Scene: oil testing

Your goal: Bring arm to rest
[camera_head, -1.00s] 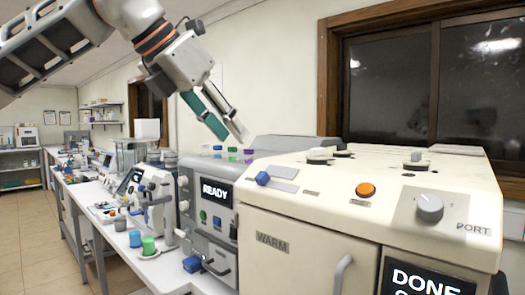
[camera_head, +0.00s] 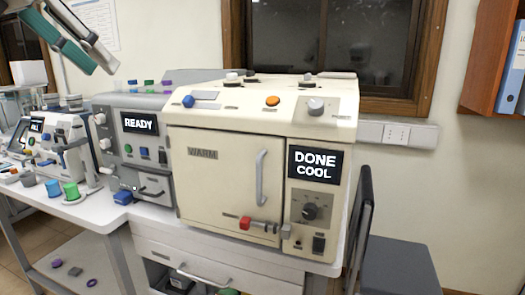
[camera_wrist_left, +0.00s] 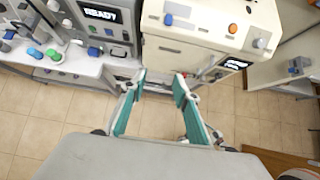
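My left gripper (camera_head: 76,35) is raised at the top left of the head view, in the air above the bench. It also shows in the left wrist view (camera_wrist_left: 160,90), with its two teal-padded fingers apart and nothing between them. The fingers point toward the front of the cream oven-like machine (camera_wrist_left: 196,31), apart from it. That machine (camera_head: 230,150) stands in the middle of the head view, its door closed, with a screen (camera_head: 315,164) reading "DONE COOL". My right gripper is not in view.
A grey machine (camera_head: 132,140) reading "READY" stands left of the cream one. Blue (camera_head: 53,188) and green (camera_head: 71,191) cups stand on the white bench (camera_head: 90,212) further left. A dark chair (camera_head: 395,265) is at the right. The floor (camera_wrist_left: 45,115) before the bench is clear.

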